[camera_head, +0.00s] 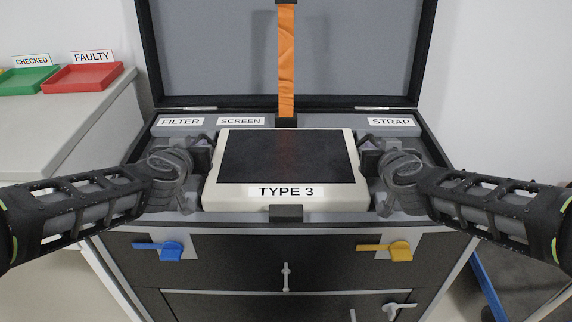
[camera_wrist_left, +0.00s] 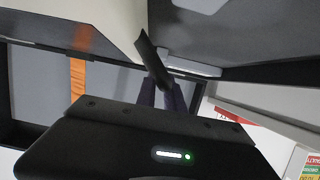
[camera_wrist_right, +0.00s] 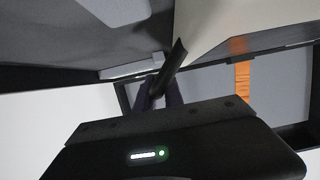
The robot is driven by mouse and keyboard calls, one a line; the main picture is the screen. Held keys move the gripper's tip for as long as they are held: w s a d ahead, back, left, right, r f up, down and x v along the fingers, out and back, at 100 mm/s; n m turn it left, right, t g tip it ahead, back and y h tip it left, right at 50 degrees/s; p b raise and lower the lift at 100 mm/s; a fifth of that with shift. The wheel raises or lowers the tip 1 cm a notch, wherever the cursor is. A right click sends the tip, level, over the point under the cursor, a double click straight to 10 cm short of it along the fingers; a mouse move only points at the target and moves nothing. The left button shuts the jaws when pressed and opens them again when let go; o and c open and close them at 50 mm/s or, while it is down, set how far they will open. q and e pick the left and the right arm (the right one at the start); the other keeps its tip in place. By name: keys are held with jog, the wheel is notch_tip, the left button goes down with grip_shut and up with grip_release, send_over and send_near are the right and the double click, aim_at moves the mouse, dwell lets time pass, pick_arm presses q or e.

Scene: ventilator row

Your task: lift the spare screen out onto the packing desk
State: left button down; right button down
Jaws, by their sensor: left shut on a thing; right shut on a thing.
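The spare screen (camera_head: 290,158) is a cream-framed panel with a dark display, labelled TYPE 3, in the middle of the open case (camera_head: 345,122). It looks level, and I cannot tell whether it rests on the case floor. My left gripper (camera_head: 205,150) is shut on its left side, and my right gripper (camera_head: 366,153) on its right side. In the left wrist view the gripper (camera_wrist_left: 163,88) closes at a dark handle beside the cream casing (camera_wrist_left: 115,25). The right wrist view shows the same for the other gripper (camera_wrist_right: 160,88). The fingertips are partly hidden.
The case lid (camera_head: 215,50) stands open behind, with an orange strap (camera_head: 286,60) hanging down it. FILTER, SCREEN and STRAP labels mark the case. A pale desk (camera_head: 70,118) at left bears a green tray (camera_head: 28,80) labelled CHECKED and a red tray (camera_head: 82,78) labelled FAULTY.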

dwell(0.5)
